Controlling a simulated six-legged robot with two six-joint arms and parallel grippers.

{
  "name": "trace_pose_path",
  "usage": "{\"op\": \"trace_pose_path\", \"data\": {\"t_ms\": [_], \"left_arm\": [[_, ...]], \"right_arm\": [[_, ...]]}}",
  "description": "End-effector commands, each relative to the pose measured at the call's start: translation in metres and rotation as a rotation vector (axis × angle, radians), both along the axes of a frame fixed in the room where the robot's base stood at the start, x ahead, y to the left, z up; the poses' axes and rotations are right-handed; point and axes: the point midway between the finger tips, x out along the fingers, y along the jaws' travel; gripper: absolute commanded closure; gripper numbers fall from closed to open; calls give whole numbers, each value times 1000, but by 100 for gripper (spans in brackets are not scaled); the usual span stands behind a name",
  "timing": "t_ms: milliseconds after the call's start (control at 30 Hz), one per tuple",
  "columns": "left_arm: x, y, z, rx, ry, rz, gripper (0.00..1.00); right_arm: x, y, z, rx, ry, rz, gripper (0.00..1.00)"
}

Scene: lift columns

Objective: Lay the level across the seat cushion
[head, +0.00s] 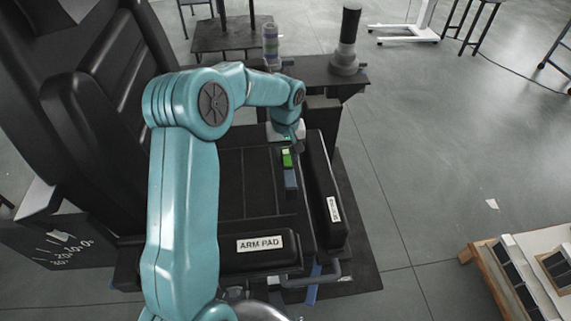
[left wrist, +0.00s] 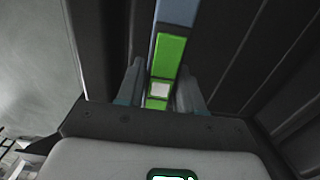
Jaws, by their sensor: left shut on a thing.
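The level (head: 291,180) is a narrow bar with blue and bright green parts. It lies over the right-hand part of the black seat cushion (head: 233,180) in the head view, lengthwise toward the camera. I cannot tell whether it touches the cushion. My left gripper (head: 287,146) is shut on the level's far end. In the left wrist view the level (left wrist: 172,55) runs up and away between the two fingers of the gripper (left wrist: 158,90), with a pale window between green parts. My right gripper is not in view.
A black arm pad (head: 262,252) labelled "ARM PAD" stands at the seat's near side. A long padded bar (head: 325,195) with a label runs along the right. The backrest (head: 95,110) rises at left. A dark cylinder (head: 347,40) stands behind. Open floor (head: 440,160) lies right.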

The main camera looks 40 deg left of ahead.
Motion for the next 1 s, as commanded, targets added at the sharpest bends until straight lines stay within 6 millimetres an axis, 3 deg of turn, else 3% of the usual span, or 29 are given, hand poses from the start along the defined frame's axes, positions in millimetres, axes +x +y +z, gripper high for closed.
{"op": "trace_pose_path", "data": {"t_ms": [333,733,767,833,1000], "left_arm": [[0,0,-44,-1,1,-1,100],[0,0,-52,1,-1,-1,100],[0,-1,-52,1,-1,-1,60],[0,0,-50,0,0,-1,38],[0,-1,-50,0,0,-1,38]], "right_arm": [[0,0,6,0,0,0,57],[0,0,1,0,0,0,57],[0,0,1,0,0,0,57],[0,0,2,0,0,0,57],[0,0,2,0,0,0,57]]}}
